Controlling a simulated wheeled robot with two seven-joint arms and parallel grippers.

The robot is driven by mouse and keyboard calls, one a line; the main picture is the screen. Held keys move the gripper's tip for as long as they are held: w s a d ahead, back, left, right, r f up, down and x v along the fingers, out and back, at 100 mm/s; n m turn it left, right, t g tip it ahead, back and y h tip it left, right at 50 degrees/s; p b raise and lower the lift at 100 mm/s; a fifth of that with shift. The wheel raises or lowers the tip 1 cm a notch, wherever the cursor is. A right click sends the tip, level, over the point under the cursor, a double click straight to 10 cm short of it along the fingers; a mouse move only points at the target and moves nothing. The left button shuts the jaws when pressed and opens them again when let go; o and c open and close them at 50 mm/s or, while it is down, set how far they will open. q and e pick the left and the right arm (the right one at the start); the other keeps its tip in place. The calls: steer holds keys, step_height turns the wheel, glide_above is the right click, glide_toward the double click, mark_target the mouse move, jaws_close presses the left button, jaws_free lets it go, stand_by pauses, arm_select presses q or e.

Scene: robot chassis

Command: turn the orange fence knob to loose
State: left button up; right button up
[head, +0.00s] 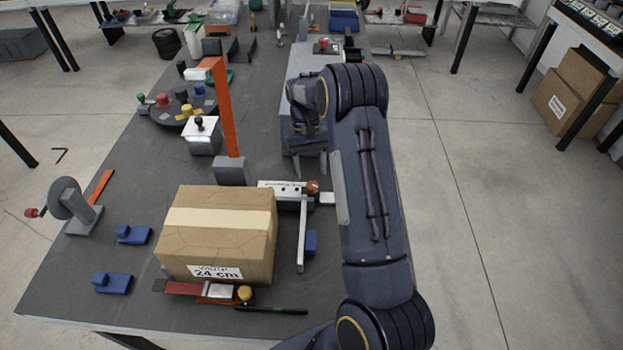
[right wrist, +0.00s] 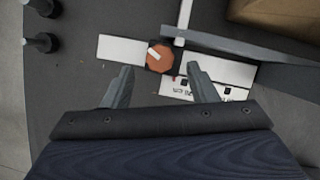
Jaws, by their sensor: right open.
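The orange fence knob (head: 313,187) sits at the right end of a white printed scale (head: 280,185), beside the long grey fence bar (head: 302,235). In the right wrist view the orange knob (right wrist: 160,57) is faceted, with a white pointer mark towards its upper left. My right gripper (head: 310,166) is open and empty, with its fingers pointing down near the knob. In the right wrist view my right gripper (right wrist: 159,82) has one finger on each side of the knob's line, apart from it. My left gripper is not in view.
A cardboard box (head: 240,238) with a "24 cm" label stands left of the fence bar. An orange upright post (head: 224,110) rises behind it. A red-and-grey clamp (head: 205,290) lies in front of the box. Blue blocks (head: 113,282) and a crank wheel (head: 72,200) are at the left.

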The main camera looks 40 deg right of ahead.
steer(key=shift+v, duration=1.9)
